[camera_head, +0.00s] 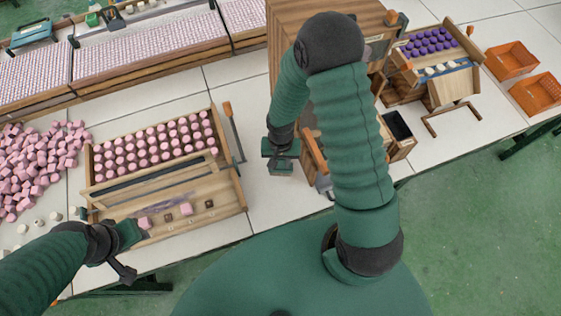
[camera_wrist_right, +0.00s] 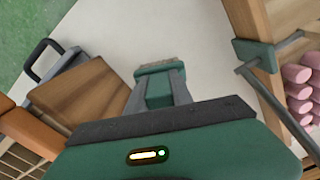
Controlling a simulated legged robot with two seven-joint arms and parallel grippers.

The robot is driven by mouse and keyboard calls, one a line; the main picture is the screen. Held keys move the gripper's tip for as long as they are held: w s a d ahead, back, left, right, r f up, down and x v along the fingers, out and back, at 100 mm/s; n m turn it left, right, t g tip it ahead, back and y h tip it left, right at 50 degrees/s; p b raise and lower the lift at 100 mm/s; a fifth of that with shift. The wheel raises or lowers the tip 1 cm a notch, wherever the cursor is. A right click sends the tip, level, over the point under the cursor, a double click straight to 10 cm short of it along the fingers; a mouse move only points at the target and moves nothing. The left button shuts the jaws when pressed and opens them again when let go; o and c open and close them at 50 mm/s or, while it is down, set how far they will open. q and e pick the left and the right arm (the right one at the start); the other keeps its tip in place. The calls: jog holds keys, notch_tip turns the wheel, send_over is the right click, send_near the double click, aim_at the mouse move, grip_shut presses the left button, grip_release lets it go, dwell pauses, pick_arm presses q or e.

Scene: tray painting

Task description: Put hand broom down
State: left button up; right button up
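My right gripper (camera_head: 281,150) is over the white table between the pink-block tray and the wooden cabinet. In the right wrist view its grey fingers (camera_wrist_right: 160,92) are closed on the hand broom (camera_wrist_right: 157,68), a small green piece with a brownish bristle edge. The broom (camera_head: 280,168) is at or close above the table; I cannot tell if it touches. The fingers hide part of it. My left gripper (camera_head: 126,251) is at the front left corner of the wooden tray (camera_head: 215,190), with its fingers apart, near a pink block (camera_head: 145,223).
A wooden cabinet (camera_head: 290,40) stands behind my right arm, with an open dark box (camera_head: 398,127) beside it. Loose pink blocks (camera_head: 35,165) are piled at left. Orange crates (camera_head: 537,92) are at far right. Bare table lies around the broom.

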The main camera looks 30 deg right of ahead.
jog(key=o, duration=0.5)
jog(key=shift+a, duration=0.2)
jog(key=shift+c, duration=0.2)
jog(key=shift+a+r, duration=0.15)
jog(key=shift+a, duration=0.35)
jog(key=r, duration=0.7)
jog(key=r+p, duration=0.1)
jog(key=r, duration=0.3)
jog(key=shift+d, duration=0.4)
jog(key=s+a+r+n+t, duration=0.2)
jog(key=s+a+r+n, duration=0.2)
jog(key=r+n, duration=0.2)
jog(key=shift+a+r+n+t, duration=0.3)
jog(key=shift+r+n, duration=0.1)
jog(key=shift+n, duration=0.2)
